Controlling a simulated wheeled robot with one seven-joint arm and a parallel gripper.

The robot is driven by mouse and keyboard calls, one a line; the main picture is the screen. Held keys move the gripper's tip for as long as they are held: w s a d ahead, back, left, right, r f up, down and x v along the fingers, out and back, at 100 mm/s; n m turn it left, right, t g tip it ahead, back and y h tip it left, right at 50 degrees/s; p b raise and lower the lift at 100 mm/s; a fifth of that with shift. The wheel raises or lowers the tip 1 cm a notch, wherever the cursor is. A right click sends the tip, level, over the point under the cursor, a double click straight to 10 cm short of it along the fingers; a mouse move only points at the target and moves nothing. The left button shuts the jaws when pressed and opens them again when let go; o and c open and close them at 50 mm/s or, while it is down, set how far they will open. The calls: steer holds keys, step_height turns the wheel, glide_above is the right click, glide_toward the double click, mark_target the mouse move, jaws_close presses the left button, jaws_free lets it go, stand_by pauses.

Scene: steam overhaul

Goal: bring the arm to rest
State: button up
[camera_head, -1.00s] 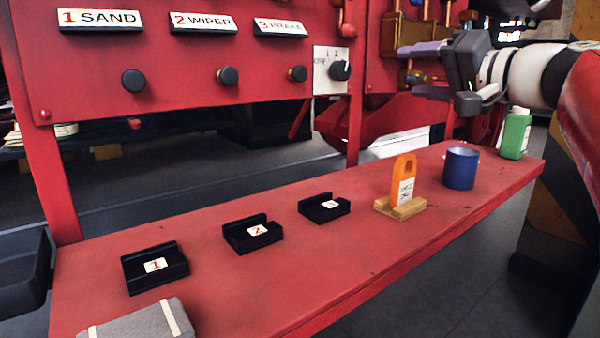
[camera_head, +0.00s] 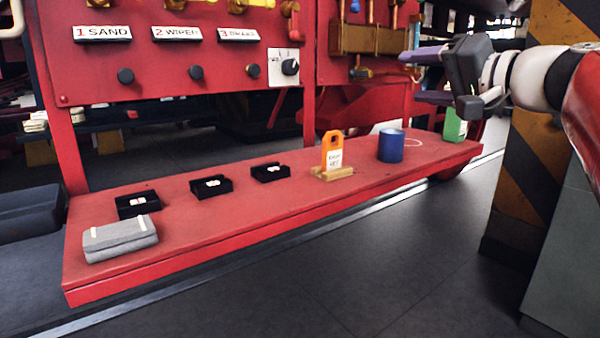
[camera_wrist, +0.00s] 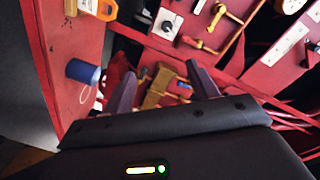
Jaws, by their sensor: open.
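My gripper (camera_head: 424,76) is at the right of the head view, raised above the right end of the red bench. Its two purple-grey fingers are apart with nothing between them. In the wrist view the gripper (camera_wrist: 162,82) also shows spread fingers, pointing toward the red panel and its brass fittings. My arm reaches in from the right edge of the head view. The gripper touches nothing that I can see.
A striped pillar (camera_head: 527,150) stands right. The floor in front is clear.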

steer(key=s+a+f+n+g+h, duration=0.1)
steer(key=s+f+g+h, duration=0.2)
steer(key=s+f, duration=0.4)
steer(key=s+a+f+n+g+h, duration=0.1)
steer(key=s+f, duration=0.6)
steer(key=f, duration=1.2)
steer(key=s+a+f+n+g+h, duration=0.1)
steer(key=s+f+g+h, duration=0.3)
steer(key=s+f, duration=0.4)
step_height(320, 180, down, 5)
steer(key=shift+a+f+n+g+h+p, duration=0.15)
steer(key=shift+a+n+g+h+p, duration=0.3)
steer(key=shift+a+h, duration=0.35)
